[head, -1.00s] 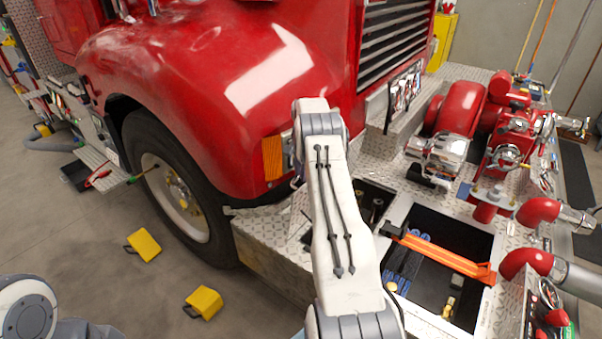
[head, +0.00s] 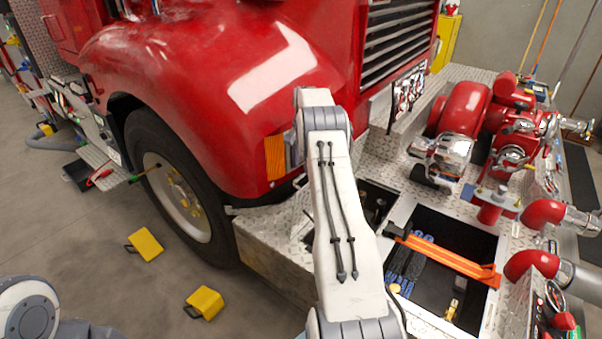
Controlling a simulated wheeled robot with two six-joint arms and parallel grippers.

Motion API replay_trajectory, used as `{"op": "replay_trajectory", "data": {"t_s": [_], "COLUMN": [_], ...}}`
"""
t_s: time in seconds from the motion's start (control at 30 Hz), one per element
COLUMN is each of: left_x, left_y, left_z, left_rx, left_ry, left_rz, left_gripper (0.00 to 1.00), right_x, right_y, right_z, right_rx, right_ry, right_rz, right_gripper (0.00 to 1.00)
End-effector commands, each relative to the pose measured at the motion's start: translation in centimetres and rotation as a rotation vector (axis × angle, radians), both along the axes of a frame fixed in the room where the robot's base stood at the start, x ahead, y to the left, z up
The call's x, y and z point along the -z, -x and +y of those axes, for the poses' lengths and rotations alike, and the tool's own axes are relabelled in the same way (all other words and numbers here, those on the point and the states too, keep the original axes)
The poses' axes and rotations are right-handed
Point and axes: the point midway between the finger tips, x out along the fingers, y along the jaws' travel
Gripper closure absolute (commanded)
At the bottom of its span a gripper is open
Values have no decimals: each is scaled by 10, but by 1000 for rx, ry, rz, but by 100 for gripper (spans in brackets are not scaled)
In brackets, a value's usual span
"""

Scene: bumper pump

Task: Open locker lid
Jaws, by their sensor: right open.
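The truck's diamond-plate front bumper (head: 270,232) holds the lockers. A large bay (head: 462,238) is uncovered, with dark and blue gear inside and an orange bar (head: 445,258) across it. A smaller dark opening (head: 376,204) lies left of it, partly behind my right arm. I cannot pick out a separate lid for certain; my right arm covers part of the plate. My right gripper (head: 308,237) is mostly hidden behind that arm, low over the bumper plate. It is open, and I cannot tell whether it touches anything. My left gripper is out of view.
The red fender (head: 200,80) and front wheel (head: 170,190) stand left of my right arm. A red pump (head: 465,110) and red pipe elbows (head: 530,265) crowd the right.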

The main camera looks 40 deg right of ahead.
Motion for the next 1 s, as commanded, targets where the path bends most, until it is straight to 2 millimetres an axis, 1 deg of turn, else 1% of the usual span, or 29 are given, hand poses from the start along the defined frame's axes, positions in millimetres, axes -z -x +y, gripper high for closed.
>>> {"op": "replay_trajectory", "data": {"t_s": [0.03, 0.2, 0.3, 0.4, 0.53, 1.0], "left_x": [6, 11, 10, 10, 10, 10], "left_y": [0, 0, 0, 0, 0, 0], "left_z": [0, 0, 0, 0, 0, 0], "left_rx": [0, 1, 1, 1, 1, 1], "left_ry": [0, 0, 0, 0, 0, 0], "left_rz": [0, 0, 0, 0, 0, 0], "left_gripper": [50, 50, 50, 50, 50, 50], "right_x": [-10, -43, -58, -67, -71, -71], "right_y": [0, 2, 3, 4, 4, 4], "right_z": [-1, -2, -2, -2, -2, -1], "right_rx": [0, 1, 1, 1, 1, 1], "right_ry": [4, 3, 2, 1, 0, 0], "right_rz": [-5, -4, -4, -3, -1, -1], "right_gripper": [54, 54, 54, 54, 54, 54]}}
